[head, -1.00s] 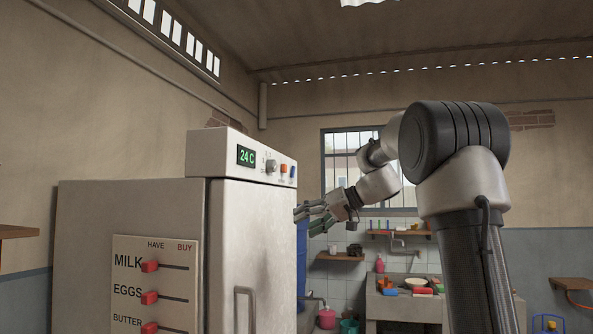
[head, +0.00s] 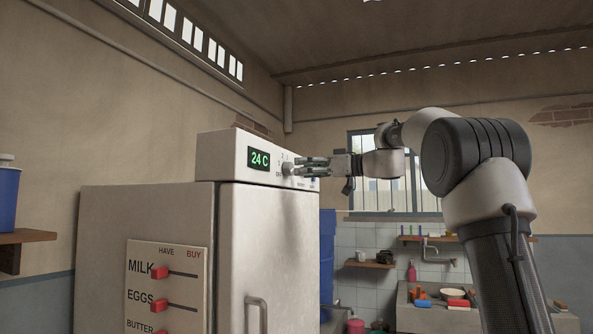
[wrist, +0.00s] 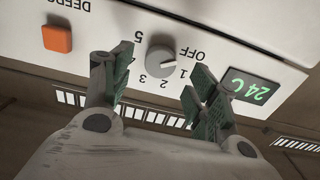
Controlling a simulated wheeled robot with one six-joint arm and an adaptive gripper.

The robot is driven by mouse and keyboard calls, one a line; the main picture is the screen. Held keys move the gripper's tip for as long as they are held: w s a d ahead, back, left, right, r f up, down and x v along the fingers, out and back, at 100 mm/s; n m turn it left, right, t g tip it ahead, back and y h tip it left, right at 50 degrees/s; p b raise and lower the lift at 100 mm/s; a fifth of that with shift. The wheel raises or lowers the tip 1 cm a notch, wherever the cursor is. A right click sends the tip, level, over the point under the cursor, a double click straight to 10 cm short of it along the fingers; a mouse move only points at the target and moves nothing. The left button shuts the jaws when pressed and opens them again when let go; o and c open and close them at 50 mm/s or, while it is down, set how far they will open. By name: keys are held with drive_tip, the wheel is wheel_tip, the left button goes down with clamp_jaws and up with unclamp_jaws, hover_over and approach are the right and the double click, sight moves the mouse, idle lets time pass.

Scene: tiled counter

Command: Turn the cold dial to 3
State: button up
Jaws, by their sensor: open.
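The cold dial (wrist: 160,60) is a round grey knob on the fridge's white top panel, with OFF and numbers up to 5 around it. The wrist view is turned over, so the lettering reads upside down. The dial's pointer seems to face the OFF and 1 side, but it is small. In the head view the dial (head: 287,168) sits right of the green display. My gripper (wrist: 161,66) is open, with its green-padded fingers on either side of the dial in the wrist view. I cannot tell whether they touch it. In the head view my gripper (head: 301,166) is at the panel.
A green 24 C display (wrist: 250,88) and an orange button (wrist: 57,38) flank the dial on the panel. Below are the fridge door's handle (head: 257,308) and a MILK, EGGS, BUTTER slider board (head: 180,290). A sink counter (head: 420,317) stands behind at the right.

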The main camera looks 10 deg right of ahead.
sight(293, 168)
drive_tip(key=shift+x, duration=1.75)
drive_tip(key=c, duration=1)
